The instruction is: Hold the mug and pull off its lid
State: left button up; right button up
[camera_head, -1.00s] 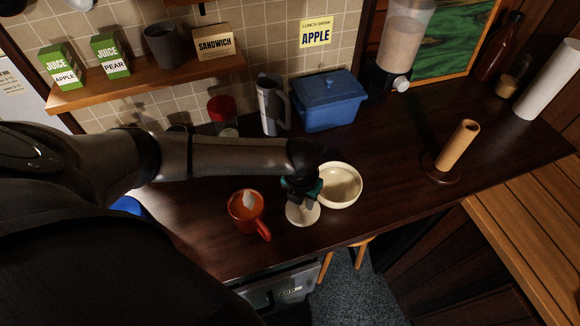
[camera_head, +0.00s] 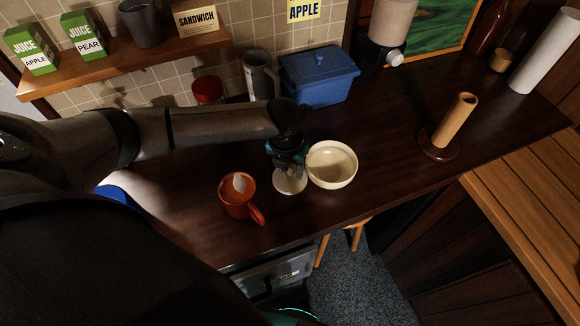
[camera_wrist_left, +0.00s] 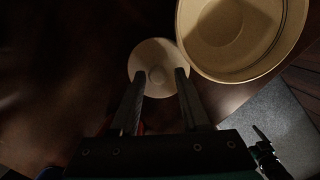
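An orange-red mug (camera_head: 238,197) stands upright and open on the dark counter, its handle toward the lower right. Something pale shows inside it. A round cream lid (camera_head: 290,183) with a small knob is apart from the mug, to its right; I cannot tell if it touches the counter. My left gripper (camera_head: 289,166) is just above the lid. In the left wrist view the gripper (camera_wrist_left: 160,72) has its fingers apart, on either side of the lid's knob (camera_wrist_left: 157,75), with a gap visible. My right gripper is not in view.
A cream bowl (camera_head: 331,165) stands close to the lid's right. A blue box (camera_head: 320,76), a grey pitcher (camera_head: 261,78) and a red-capped jar (camera_head: 207,90) stand behind. A wooden cylinder (camera_head: 453,122) stands farther right. The counter between bowl and cylinder is clear.

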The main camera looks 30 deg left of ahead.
aim_at(287, 184)
pick_arm(q)
jog(key=shift+o, duration=1.1)
jog(key=shift+r, duration=0.1)
notch_tip(287, 184, up, 12)
jog(key=s+p, duration=0.1)
jog(key=shift+s, duration=0.4)
